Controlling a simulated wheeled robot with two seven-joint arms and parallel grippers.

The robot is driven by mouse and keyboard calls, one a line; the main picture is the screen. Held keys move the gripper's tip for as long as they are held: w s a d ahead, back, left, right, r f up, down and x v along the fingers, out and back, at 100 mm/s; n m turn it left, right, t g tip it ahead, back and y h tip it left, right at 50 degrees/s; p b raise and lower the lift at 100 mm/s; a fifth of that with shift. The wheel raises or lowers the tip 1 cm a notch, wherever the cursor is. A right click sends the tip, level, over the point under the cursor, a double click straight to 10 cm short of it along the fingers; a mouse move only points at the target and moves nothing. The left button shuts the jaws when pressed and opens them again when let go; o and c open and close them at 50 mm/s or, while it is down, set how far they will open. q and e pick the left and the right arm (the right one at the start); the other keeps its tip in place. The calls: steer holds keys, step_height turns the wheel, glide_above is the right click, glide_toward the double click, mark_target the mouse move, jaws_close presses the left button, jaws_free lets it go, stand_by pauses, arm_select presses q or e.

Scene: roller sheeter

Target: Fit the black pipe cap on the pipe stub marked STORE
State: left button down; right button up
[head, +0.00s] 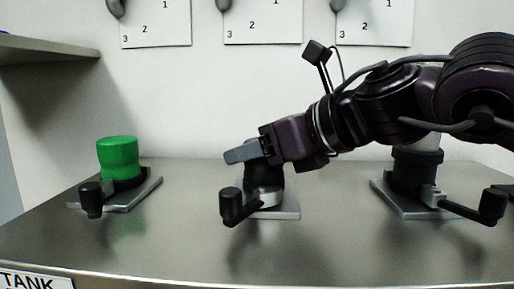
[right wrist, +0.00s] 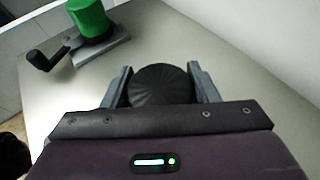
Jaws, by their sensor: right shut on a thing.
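The black pipe cap (right wrist: 163,86) is round and ribbed, seen from above between the two fingers of my right gripper (right wrist: 160,70) in the right wrist view. In the head view my right gripper (head: 247,152) is at the top of the middle fitting, which has a dark body (head: 268,180) on a grey base plate (head: 287,211). I cannot tell where the cap ends and the fitting begins, or whether the cap is seated. No STORE mark is visible. My left gripper is not in view.
A green cap (head: 118,157) sits on the left fitting, with a black-knobbed lever (head: 91,199). A right fitting (head: 416,172) stands partly behind my right arm, its lever (head: 466,209) reaching right. A TANK label (head: 30,281) is on the front edge. The steel top between fittings is clear.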

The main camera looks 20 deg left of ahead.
steer(key=o, duration=1.1)
steer(key=shift+c, duration=0.2)
steer(key=shift+d, duration=0.1)
steer(key=shift+d+r+b, duration=0.1)
steer(key=shift+d+b, duration=0.15)
steer(key=shift+b, duration=0.05)
steer(key=b+v, duration=0.2)
steer(key=v, duration=0.5)
steer(key=shift+s+b, duration=0.15)
steer(key=shift+b, duration=0.15)
